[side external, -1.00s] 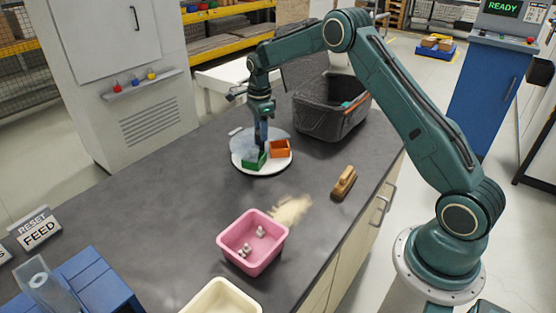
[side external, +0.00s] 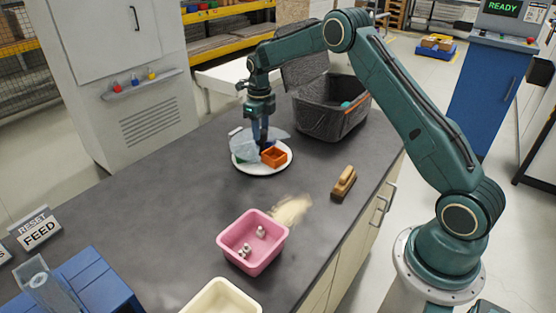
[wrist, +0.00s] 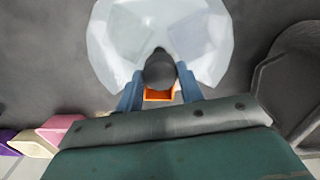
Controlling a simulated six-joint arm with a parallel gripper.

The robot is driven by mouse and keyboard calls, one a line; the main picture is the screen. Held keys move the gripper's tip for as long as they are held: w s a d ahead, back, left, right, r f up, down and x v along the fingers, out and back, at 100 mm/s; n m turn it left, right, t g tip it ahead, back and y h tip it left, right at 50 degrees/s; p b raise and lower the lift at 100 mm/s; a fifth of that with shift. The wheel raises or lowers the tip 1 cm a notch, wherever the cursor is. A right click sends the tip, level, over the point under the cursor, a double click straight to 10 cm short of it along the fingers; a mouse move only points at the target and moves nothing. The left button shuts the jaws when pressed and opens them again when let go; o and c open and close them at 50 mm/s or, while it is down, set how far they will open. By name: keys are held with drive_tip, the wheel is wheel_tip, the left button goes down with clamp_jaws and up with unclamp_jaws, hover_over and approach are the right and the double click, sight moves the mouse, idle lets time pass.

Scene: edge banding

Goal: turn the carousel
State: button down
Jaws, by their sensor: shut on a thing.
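The carousel is a round white plate (side external: 268,171) on the grey bench, with a clear faceted cover (side external: 243,144) over part of it. An orange bin (side external: 273,157) stands uncovered at its front right. A green bin (side external: 241,158) shows faintly through the cover at the left. My gripper (side external: 262,143) points down over the carousel's middle. In the wrist view, its blue fingers are shut on a dark round knob (wrist: 160,68) at the centre of the clear cover (wrist: 108,35). Part of the orange bin (wrist: 158,95) shows between the fingers there.
A black lidded bin (side external: 325,115) stands close behind the carousel at the right. A wooden brush (side external: 344,182) lies beside tan dust (side external: 291,209). A pink bin (side external: 250,252) holds several small pale pieces. The bench left of the carousel is clear.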

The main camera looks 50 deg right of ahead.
drive_tip(key=shift+r+m, duration=0.1)
drive_tip(key=shift+m, duration=0.7)
drive_tip(key=c, duration=0.9)
unclamp_jaws()
drive_tip(key=shift+r, duration=0.1)
wheel_tip(320, 180, up, 14)
drive_tip(key=shift+f, duration=0.2)
